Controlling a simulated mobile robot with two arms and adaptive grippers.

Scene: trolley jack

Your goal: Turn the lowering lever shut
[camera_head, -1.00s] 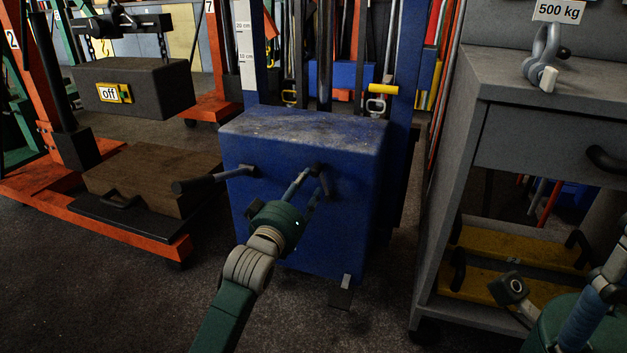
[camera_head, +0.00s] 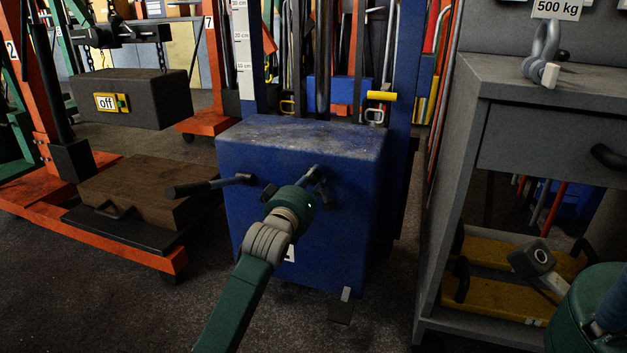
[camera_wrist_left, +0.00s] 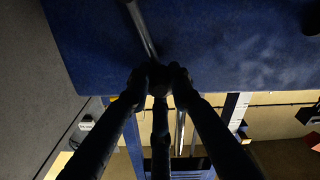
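The blue trolley jack body (camera_head: 250,150) stands in the middle of the head view. The dark lowering lever (camera_head: 324,190) is on the right half of its front face, partly hidden by my left gripper (camera_head: 318,174). In the left wrist view, my left gripper's fingertips (camera_wrist_left: 159,78) come close together around a dark piece that appears to be the lever's end. A grey rod (camera_wrist_left: 140,28) runs upward from there. The gripper seems shut on the lever; the contact is dim. My right arm shows at the lower right, and its fingers cannot be read clearly.
A black-gripped handle (camera_head: 200,187) sticks out left from the jack's front. A grey cabinet (camera_head: 470,200) with yellow shelves stands close on the right. An orange hoist (camera_head: 130,245) with a dark block marked off (camera_head: 150,98) is on the left. Dark floor is clear in front.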

